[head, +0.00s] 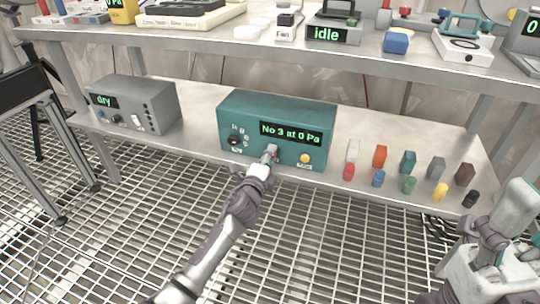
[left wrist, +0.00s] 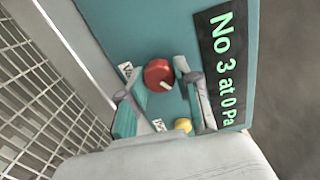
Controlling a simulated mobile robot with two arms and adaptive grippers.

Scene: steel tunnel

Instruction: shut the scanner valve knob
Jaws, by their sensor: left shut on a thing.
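The scanner is a teal box (head: 277,105) on the lower shelf, with a display (head: 290,134) reading "No 3 at 0 Pa". Its red valve knob (left wrist: 158,75) has a pale pointer mark and shows in the left wrist view between my fingers. My left gripper (head: 270,153) is at the lower middle of the box's front and shut on this knob, mostly hiding it in the head view. A yellow button (head: 305,158) lies right of the knob; it also shows in the left wrist view (left wrist: 183,125). My right arm is at the lower right; its finger state is unclear.
A grey box (head: 135,104) reading "dry" stands left of the scanner. Several small coloured blocks and cylinders, including an orange block (head: 380,156), stand to the right. The upper shelf (head: 190,37) overhangs with instruments on it. The floor is open metal grating (head: 110,235).

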